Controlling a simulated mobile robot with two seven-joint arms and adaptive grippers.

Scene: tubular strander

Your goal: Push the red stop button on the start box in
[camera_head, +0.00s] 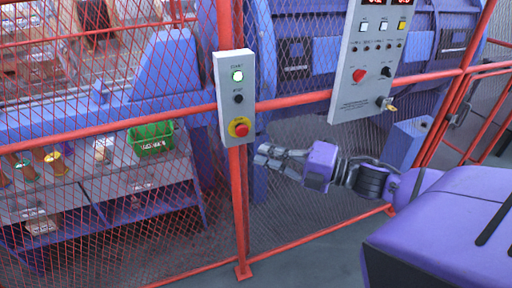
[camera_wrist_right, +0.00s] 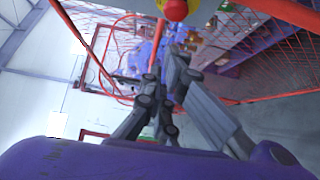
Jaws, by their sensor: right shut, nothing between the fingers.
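The start box (camera_head: 235,99) is a narrow grey panel fixed on a red fence post. It carries a lit white-green start button (camera_head: 238,76) at the top, a black knob (camera_head: 238,98) in the middle and the red stop button (camera_head: 241,129) on a yellow ring at the bottom. My right gripper (camera_head: 262,155) is shut and empty, just below and right of the stop button, apart from it in the picture. In the right wrist view the red button (camera_wrist_right: 174,8) shows at the top edge, above the gripper fingers (camera_wrist_right: 165,75). My left gripper is out of view.
A larger grey control panel (camera_head: 362,62) with displays, switches and another red button hangs on the fence to the right. Red fence rails (camera_head: 310,97) and mesh stand before the blue machine. A green crate (camera_head: 151,140) sits on a shelf behind the mesh.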

